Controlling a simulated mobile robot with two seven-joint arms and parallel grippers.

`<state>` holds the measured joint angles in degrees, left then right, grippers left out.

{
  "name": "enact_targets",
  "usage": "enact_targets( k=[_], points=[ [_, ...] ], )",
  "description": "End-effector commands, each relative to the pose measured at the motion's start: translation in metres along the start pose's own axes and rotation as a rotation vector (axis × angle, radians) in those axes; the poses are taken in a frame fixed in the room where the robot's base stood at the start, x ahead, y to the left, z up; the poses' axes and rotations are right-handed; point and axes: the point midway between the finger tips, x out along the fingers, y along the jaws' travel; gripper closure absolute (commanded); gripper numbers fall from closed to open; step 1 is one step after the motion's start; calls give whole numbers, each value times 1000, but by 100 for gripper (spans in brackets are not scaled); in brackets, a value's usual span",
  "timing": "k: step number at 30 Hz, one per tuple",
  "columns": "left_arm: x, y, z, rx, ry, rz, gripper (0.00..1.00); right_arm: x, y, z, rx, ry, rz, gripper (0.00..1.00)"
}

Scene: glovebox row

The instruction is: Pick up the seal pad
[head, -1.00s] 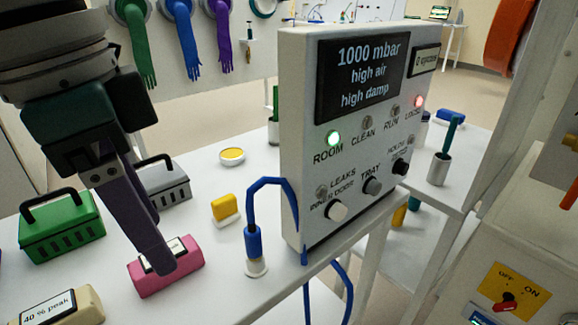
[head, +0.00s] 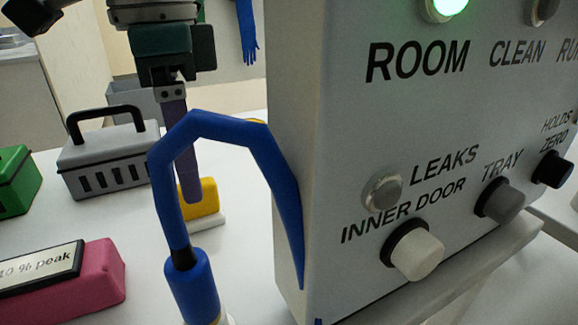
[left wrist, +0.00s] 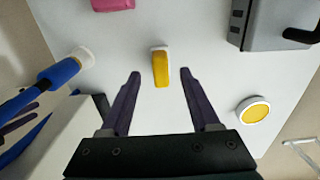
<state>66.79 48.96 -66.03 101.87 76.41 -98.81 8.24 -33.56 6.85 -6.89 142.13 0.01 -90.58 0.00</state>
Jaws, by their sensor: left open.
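A small yellow block on a white base, which I take to be the seal pad (head: 208,197), stands on the white table; the blue tube partly covers it in the head view. In the left wrist view the yellow pad (left wrist: 161,68) lies between the fingertips, its white end pointing away from the palm. My left gripper (head: 188,190) points down at the pad with its purple fingers. In the left wrist view the left gripper (left wrist: 160,74) is open, with a gap on both sides of the pad. Contact is not visible.
A blue bent tube (head: 215,125) rises in front of the pad, beside the large control box (head: 300,150). A grey handled case (head: 110,165), a green case (head: 15,185) and a pink block (head: 105,280) stand to the left. A round yellow tin (left wrist: 253,111) is nearby.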

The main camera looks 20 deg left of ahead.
Motion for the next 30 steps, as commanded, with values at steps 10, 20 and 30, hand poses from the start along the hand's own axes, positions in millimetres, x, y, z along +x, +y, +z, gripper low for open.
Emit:
enact_targets(
  k=[10,20,30],
  points=[
    [39,0,-1,1,0,-1,38,13,0,3,0,4,1,50],
    [39,0,-2,1,0,-1,55,12,0,2,0,6,1,50],
    [39,0,-2,1,0,-1,94,13,0,2,0,6,2,50]
  ],
)
